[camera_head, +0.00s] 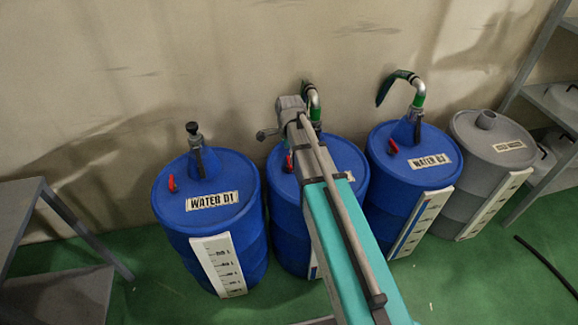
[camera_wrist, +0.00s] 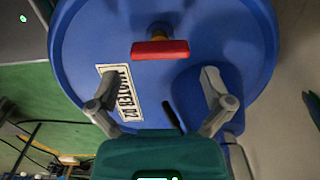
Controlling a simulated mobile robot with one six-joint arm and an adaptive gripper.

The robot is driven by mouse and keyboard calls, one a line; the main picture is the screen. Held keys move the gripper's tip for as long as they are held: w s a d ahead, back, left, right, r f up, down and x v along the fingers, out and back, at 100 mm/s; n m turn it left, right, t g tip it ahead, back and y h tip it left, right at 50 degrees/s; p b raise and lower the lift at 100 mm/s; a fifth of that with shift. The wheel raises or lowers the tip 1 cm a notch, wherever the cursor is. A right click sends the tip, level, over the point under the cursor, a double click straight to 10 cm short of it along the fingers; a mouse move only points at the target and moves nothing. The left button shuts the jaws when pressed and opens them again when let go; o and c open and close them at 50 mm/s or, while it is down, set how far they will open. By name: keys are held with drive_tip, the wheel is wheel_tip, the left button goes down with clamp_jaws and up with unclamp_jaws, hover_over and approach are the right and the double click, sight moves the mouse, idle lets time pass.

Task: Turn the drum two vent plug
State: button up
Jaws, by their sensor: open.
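Drum two is the blue drum (camera_head: 347,158) in the middle of the row, partly hidden behind my arm in the head view. In the wrist view the drum top (camera_wrist: 230,40) fills most of the picture, with a sideways "WATER D2" label (camera_wrist: 122,93). Its vent plug (camera_wrist: 160,50) has a red bar handle on a yellowish stem, lying crosswise in the picture. The red plug also shows beside my arm in the head view (camera_head: 289,162). My gripper (camera_wrist: 160,75) is open and empty, its fingers spread either side of the plug's line. The handle appears beyond the fingertips, apart from them.
Blue drum D1 (camera_head: 225,195) stands at left and blue drum D3 (camera_head: 435,140) at right, each with a red plug. A grey drum (camera_head: 490,140) is further right. Green hose spouts (camera_head: 418,92) rise behind. Grey shelving (camera_head: 30,205) stands at left; green floor lies in front.

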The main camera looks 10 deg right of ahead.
drive_tip(key=shift+f+b, duration=1.45)
drive_tip(key=shift+f, duration=0.3)
drive_tip(key=c, duration=0.8)
